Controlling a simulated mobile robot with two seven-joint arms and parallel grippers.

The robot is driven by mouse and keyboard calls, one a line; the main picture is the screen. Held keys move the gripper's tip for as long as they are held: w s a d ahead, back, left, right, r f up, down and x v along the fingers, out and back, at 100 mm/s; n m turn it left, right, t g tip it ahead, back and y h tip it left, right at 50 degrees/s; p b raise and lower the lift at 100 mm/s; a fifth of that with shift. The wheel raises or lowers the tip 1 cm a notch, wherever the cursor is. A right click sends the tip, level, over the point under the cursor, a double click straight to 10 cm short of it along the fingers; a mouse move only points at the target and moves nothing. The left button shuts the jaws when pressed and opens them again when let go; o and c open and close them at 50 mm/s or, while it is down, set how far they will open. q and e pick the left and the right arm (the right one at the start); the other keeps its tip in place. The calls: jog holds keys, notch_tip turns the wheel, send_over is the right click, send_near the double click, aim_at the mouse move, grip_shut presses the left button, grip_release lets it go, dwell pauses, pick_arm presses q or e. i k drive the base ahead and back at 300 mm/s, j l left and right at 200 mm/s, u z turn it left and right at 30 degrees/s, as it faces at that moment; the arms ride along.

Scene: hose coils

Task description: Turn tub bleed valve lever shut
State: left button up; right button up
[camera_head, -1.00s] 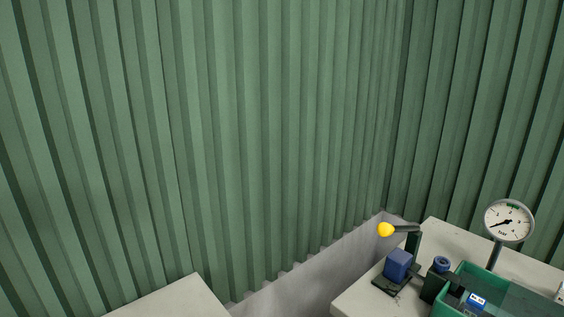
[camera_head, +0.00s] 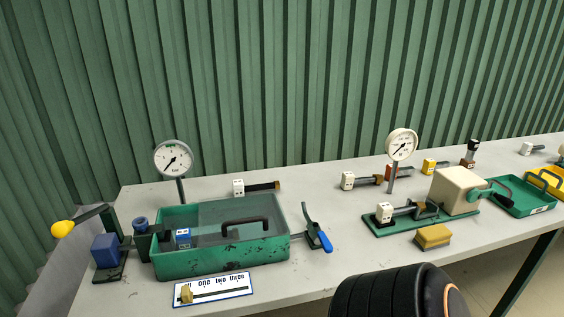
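The green tub (camera_head: 222,264) stands on the left part of the bench, with a grey cover and a black handle on top. A lever with a blue grip (camera_head: 325,242) is beside the tub's right end; its dark upper part leans up and left. Whether this lever is the bleed valve's, and whether it is open or shut, I cannot tell. A round gauge (camera_head: 173,158) stands on a post behind the tub. A yellow-knobbed lever (camera_head: 63,228) rises at the left by a blue block (camera_head: 106,250). Neither gripper is in view.
A label plate (camera_head: 213,290) lies before the tub. A second gauge (camera_head: 401,145), a beige box (camera_head: 456,190), a yellow block (camera_head: 433,237) and a green tray (camera_head: 525,202) are to the right. A dark ribbed shape hides part of the front edge.

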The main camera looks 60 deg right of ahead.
aim_at(327, 246)
jog(key=z, duration=2.3)
